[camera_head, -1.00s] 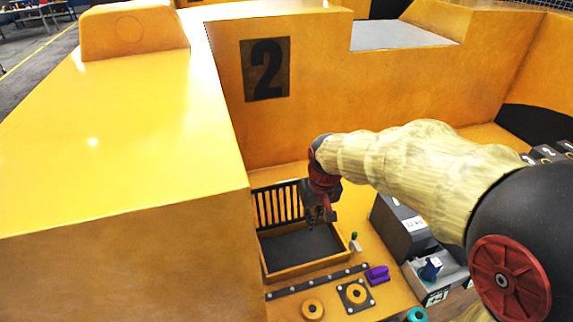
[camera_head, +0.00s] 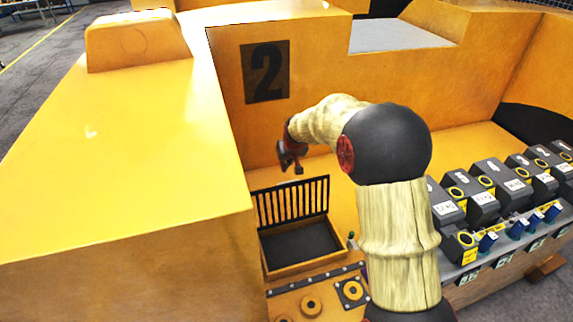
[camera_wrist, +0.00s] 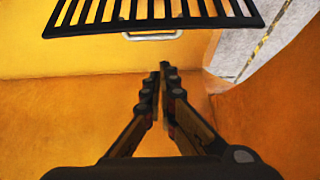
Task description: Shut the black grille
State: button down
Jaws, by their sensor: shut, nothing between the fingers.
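The black grille (camera_head: 292,201) stands raised, tilted up, along the back edge of a shallow open yellow box (camera_head: 270,266) with a dark floor. In the wrist view the grille (camera_wrist: 150,12) crosses the top of the picture. A pale metal handle (camera_wrist: 152,36) shows at its edge. My gripper (camera_head: 290,166) is above and behind the grille in the head view, apart from it. In the wrist view my gripper (camera_wrist: 162,70) has its fingertips together with nothing between them, pointing toward the grille with a gap.
A bench of grey numbered units (camera_head: 485,205) with blue parts stands at the right. Yellow rings (camera_head: 311,305) lie in front. A tall yellow casting (camera_head: 120,150) fills the left; a wall marked 2 (camera_head: 265,71) stands behind.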

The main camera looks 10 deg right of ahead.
jog(key=shift+s+f+p, duration=0.2)
jog(key=shift+f+p, duration=0.35)
jog(key=shift+f, duration=0.75)
jog(key=shift+s+f+p, duration=0.15)
jog(key=shift+f+p, duration=0.35)
jog(key=shift+f, duration=0.8)
jog(key=shift+s+d, duration=0.1)
jog(key=shift+b, duration=0.4)
